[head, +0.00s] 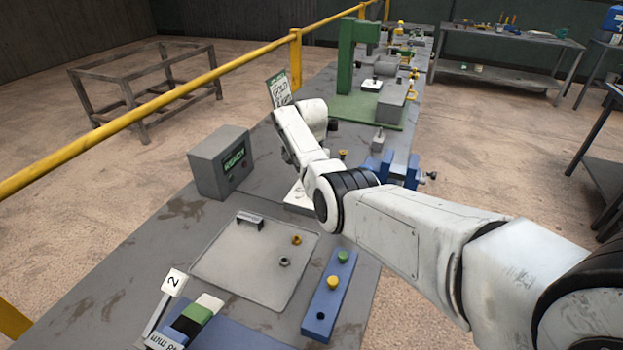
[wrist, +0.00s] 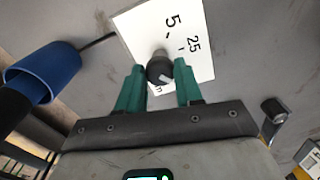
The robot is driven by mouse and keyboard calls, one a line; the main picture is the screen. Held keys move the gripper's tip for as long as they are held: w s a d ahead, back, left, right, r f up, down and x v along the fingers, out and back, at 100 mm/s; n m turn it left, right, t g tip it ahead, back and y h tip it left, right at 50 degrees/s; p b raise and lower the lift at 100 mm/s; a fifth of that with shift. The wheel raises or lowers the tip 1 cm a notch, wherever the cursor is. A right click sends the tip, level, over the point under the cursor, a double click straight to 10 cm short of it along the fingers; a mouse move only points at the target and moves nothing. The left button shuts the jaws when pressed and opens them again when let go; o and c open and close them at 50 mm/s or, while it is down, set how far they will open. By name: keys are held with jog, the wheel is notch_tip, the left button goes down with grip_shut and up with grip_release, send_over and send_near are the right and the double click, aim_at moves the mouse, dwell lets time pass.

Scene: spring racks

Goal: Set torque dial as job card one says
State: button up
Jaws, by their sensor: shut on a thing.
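The torque dial (wrist: 157,71) is a dark round knob with a pale pointer mark, in the wrist view. It sits on a white scale plate (wrist: 198,70) marked 5 and 25; another mark is partly hidden by my gripper. My gripper (wrist: 160,66) has its green fingers on both sides of the knob and is shut on it. In the head view my arm hides the dial, and only part of the white plate (head: 296,196) shows. A numbered card marked 2 (head: 173,281) stands at the lower left. I cannot make out job card one.
A grey box (head: 220,164) with a lit display stands left of the arm. A grey tray (head: 232,266), a blue block (head: 327,304) and a green press (head: 346,70) are on the bench. A blue cylinder (wrist: 42,74) with a black part is left of my gripper.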

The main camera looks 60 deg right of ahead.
jog(key=shift+w+r, duration=0.1)
jog(key=o, duration=1)
jog(key=shift+o, duration=0.2)
notch_tip(320, 180, up, 11)
jog(key=b, duration=0.1)
jog(key=shift+f, duration=0.2)
